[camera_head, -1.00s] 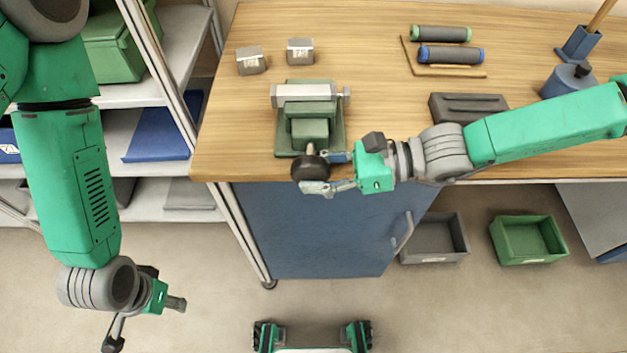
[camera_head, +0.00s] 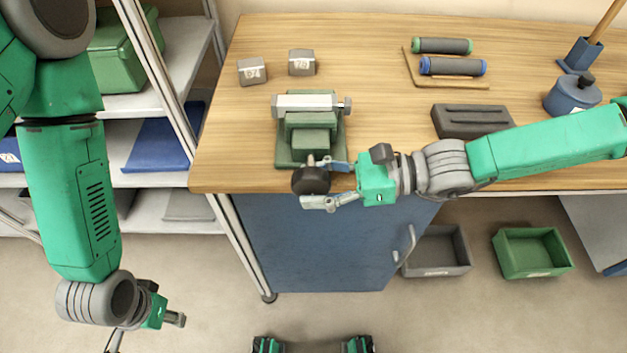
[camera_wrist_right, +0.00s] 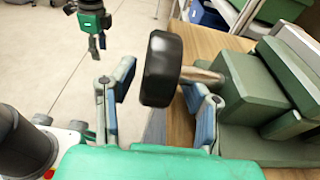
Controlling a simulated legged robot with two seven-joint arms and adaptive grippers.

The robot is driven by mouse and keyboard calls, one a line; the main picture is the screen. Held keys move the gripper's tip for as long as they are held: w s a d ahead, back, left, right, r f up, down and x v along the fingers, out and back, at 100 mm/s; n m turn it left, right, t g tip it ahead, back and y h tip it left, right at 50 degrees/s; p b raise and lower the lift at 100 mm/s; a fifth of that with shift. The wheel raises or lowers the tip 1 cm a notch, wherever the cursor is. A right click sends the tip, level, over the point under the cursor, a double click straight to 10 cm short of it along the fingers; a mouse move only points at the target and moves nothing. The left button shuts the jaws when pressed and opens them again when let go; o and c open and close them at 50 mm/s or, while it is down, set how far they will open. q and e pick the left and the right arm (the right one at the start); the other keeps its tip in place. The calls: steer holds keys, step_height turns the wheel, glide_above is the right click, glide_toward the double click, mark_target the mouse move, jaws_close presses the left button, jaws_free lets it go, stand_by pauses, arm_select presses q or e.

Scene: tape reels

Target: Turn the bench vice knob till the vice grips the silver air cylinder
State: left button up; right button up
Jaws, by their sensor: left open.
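The green bench vice (camera_head: 310,140) stands at the front left of the wooden bench. The silver air cylinder (camera_head: 305,103) lies across it at the jaws; whether the jaws touch it I cannot tell. The black vice knob (camera_head: 311,181) sticks out over the front edge. It also shows in the right wrist view (camera_wrist_right: 161,70) on its thin shaft. My right gripper (camera_head: 328,184) is open, one finger on each side of the knob, with a gap at the left finger in the wrist view. My left gripper (camera_head: 147,334) is open and empty, low over the floor at left.
Two small grey blocks (camera_head: 252,71) lie behind the vice. A dark grey block (camera_head: 470,121) and a board with two rollers (camera_head: 446,67) are to the right. A shelf (camera_head: 160,180) stands left of the bench. Grey and green bins (camera_head: 534,252) are below.

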steer(key=shift+d, duration=0.25)
steer(key=d+r, duration=0.2)
steer(key=d, duration=0.9)
steer(key=shift+d, duration=0.2)
